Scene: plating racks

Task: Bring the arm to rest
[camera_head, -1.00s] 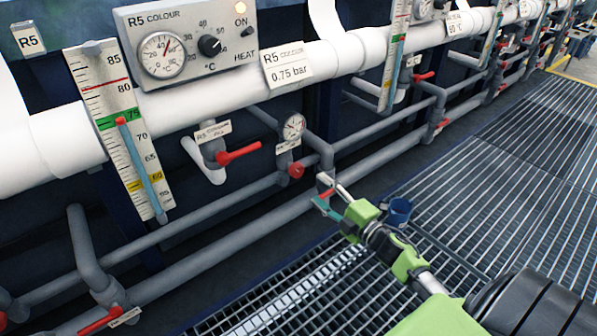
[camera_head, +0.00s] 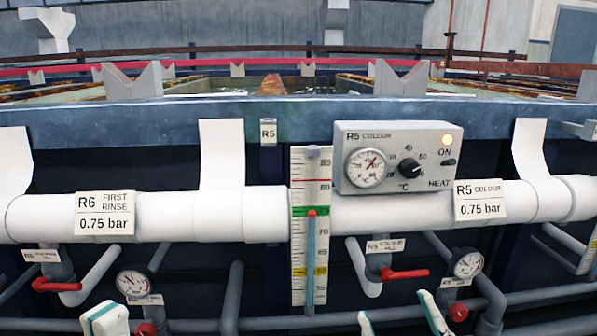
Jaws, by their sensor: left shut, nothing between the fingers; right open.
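My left gripper (camera_head: 105,319) shows at the bottom left edge as pale fingertips with teal edges; it is shut and empty, and the rest of it is below the frame. My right gripper (camera_head: 395,310) shows at the bottom edge right of centre. Its two pale, teal-edged fingertips stand well apart, with nothing seen between them. The rest of both arms is out of view. In the picture, the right gripper lies below the red R5 fill valve handle (camera_head: 404,275) and left of a small gauge (camera_head: 467,264). I cannot tell whether it touches any pipe.
The R5 heater box (camera_head: 395,157) and level scale (camera_head: 310,225) stand at the middle. Another gauge (camera_head: 132,284) and red handle (camera_head: 55,285) are at left. Grey pipes run below.

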